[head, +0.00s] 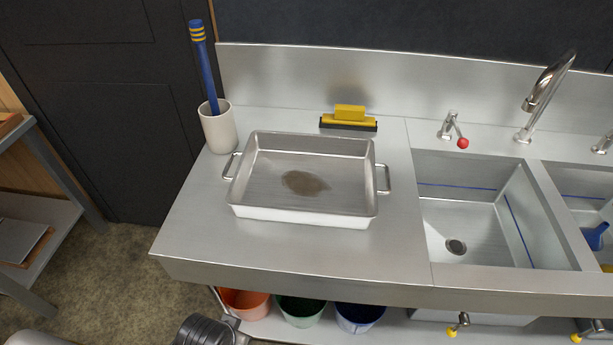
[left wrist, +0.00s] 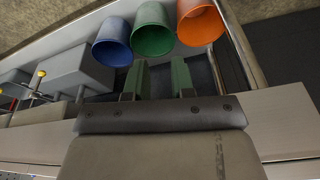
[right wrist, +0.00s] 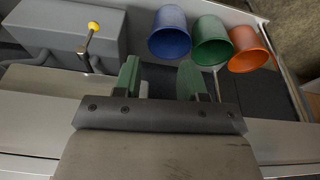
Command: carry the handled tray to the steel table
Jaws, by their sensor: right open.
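The handled tray (head: 300,216) is a shallow rectangular metal pan with a dark brownish patch on its floor. It sits flat on the steel counter (head: 220,240), left of the sink. Its left handle (head: 230,166) and right handle (head: 384,180) stick out at the short sides, both free. My left gripper (left wrist: 160,78) is open and empty in the left wrist view. My right gripper (right wrist: 158,78) is open and empty in the right wrist view. Both wrist views show buckets below, and neither shows the tray. I cannot tell which surface is the steel table.
A cup (head: 218,128) with a blue-handled tool stands behind the tray's left end. A yellow-and-black squeegee (head: 349,119) lies behind it. The sink basin (head: 480,220) is to the right. Orange, green and blue buckets (head: 245,302) stand below. A grey shelf unit (head: 45,215) is far left.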

